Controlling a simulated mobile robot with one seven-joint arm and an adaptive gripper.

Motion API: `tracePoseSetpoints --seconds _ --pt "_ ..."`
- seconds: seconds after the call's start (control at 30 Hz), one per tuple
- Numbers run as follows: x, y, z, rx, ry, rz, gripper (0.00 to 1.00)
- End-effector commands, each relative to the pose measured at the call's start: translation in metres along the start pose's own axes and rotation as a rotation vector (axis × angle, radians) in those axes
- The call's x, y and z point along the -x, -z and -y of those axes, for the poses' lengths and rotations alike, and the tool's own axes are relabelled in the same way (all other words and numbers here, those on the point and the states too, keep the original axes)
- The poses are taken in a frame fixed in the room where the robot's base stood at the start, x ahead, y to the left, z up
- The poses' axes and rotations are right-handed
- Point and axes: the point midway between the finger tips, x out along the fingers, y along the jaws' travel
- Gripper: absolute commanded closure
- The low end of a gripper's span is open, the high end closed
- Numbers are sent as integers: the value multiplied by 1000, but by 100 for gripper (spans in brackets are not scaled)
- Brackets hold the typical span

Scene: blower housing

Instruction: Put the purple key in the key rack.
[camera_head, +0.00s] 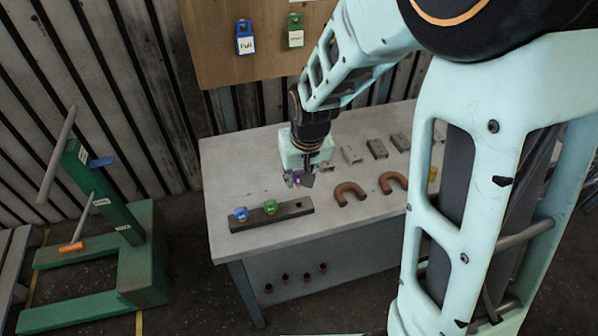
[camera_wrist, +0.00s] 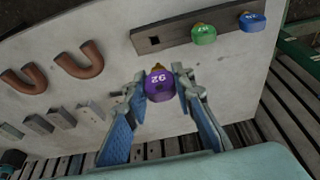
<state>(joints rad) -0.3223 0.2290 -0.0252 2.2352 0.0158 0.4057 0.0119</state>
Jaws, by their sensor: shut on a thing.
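The purple key (camera_wrist: 162,84) has a round head marked with a number that looks like 92. My gripper (camera_wrist: 160,82) is shut on it, one finger on each side, in the wrist view. In the head view my gripper (camera_head: 299,178) is over the table behind the key rack, and the purple key (camera_head: 297,174) is mostly hidden by the fingers. The key rack (camera_head: 246,223) is a dark bar near the table's front left edge. It holds a blue key (camera_head: 240,213) and a green key (camera_head: 270,206). An empty square hole (camera_wrist: 154,40) shows near its other end.
Two rusty U-shaped pieces (camera_head: 349,192) lie right of the rack. Several grey metal blocks (camera_head: 377,149) stand along the back of the table (camera_head: 235,165). A wooden board (camera_head: 218,60) with blue and green padlocks hangs behind. A green frame (camera_head: 140,255) stands left.

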Motion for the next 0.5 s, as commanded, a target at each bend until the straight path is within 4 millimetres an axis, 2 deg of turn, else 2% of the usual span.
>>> tracePoseSetpoints --seconds 0.5 --pt "-30 -9 0 0 0 2 97"
